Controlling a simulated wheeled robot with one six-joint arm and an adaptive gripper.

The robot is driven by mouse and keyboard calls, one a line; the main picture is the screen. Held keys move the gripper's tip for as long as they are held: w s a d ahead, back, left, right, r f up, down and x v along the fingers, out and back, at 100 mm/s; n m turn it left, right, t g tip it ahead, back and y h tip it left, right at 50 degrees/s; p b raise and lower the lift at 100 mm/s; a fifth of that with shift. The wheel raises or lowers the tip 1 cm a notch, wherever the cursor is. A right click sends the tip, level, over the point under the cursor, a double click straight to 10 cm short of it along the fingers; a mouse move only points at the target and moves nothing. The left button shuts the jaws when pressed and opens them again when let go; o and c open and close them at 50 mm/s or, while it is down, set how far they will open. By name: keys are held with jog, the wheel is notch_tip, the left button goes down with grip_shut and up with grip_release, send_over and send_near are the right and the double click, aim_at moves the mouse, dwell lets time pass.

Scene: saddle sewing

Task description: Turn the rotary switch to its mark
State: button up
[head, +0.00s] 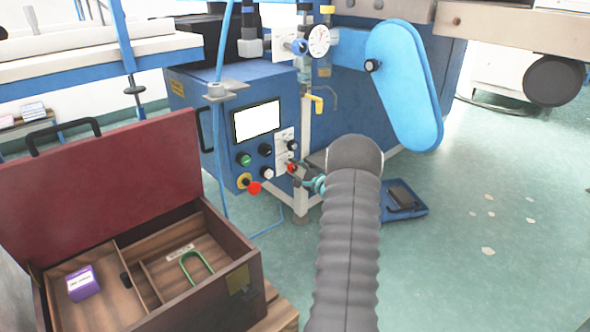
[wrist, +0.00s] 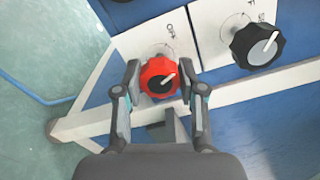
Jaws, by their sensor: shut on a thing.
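The red rotary switch (wrist: 153,79) has a scalloped rim and a white pointer line, and sits on a white label plate on the blue control box. In the wrist view its pointer slants to the upper right. My gripper (wrist: 160,84) has one finger on each side of the red knob and is shut on it.
A black knob (wrist: 256,46) sits right of the red one on its own plate. The box (head: 236,130) also carries a screen, several buttons and a red emergency button (head: 254,188). An open wooden case (head: 190,300) stands at left.

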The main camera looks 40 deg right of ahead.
jog(key=shift+f+n, duration=0.1)
jog(key=shift+n, duration=1.9)
jog(key=o, duration=1.2)
jog(key=shift+c, duration=0.2)
jog(key=s, duration=1.2)
jog(key=shift+d, duration=0.45)
